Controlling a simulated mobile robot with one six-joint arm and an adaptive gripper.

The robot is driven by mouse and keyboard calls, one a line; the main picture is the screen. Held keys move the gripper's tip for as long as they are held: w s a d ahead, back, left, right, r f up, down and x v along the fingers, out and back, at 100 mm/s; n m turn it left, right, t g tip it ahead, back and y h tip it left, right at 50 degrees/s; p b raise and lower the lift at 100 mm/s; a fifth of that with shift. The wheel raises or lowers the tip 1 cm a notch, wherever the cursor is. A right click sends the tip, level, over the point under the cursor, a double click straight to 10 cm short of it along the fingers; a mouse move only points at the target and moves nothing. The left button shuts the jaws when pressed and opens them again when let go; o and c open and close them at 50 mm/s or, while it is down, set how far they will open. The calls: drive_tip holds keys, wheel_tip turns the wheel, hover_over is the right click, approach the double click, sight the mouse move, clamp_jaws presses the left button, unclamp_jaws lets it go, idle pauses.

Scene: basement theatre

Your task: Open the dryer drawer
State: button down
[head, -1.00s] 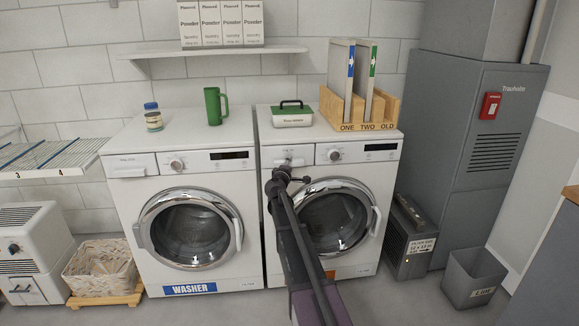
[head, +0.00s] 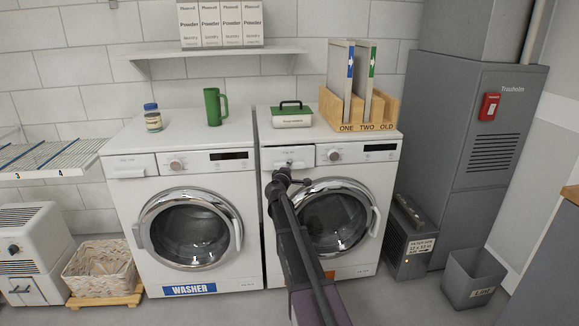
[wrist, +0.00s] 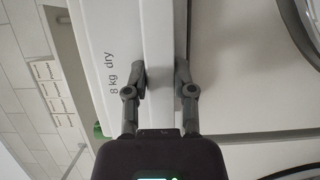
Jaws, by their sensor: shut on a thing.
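The dryer (head: 275,225) is the white machine on the right in the head view. Its drawer (head: 272,158) is at the upper left of its front, left of the knob. In the wrist view the drawer front (wrist: 105,40) carries the print "8 kg dry". My gripper (head: 287,173) is at the drawer's lower edge. In the wrist view my gripper (wrist: 162,78) has one finger on each side of the white drawer handle (wrist: 159,55) and is shut on it. My arm covers part of the dryer front in the head view. I cannot tell whether the drawer stands out from the front.
The washer (head: 135,225) stands left of the dryer. A green-lidded box (head: 292,120) and a wooden file holder (head: 388,112) stand on the dryer. The round dryer door (head: 335,222) is below the drawer. A filter unit (head: 408,240) and grey bin (head: 472,280) are at right.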

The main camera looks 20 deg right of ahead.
drive_tip(key=s+a, duration=0.2)
drive_tip(key=s, duration=0.6)
drive_tip(key=s+a, duration=0.3)
drive_tip(key=s, duration=0.6)
drive_tip(key=shift+d, duration=0.1)
drive_tip(key=c, duration=0.5)
unclamp_jaws()
drive_tip(key=shift+w+f, duration=0.15)
drive_tip(key=shift+f, duration=0.05)
drive_tip(key=shift+r, duration=0.1)
drive_tip(key=v, duration=0.7)
drive_tip(key=shift+a, duration=0.2)
drive_tip(key=shift+s, duration=0.25)
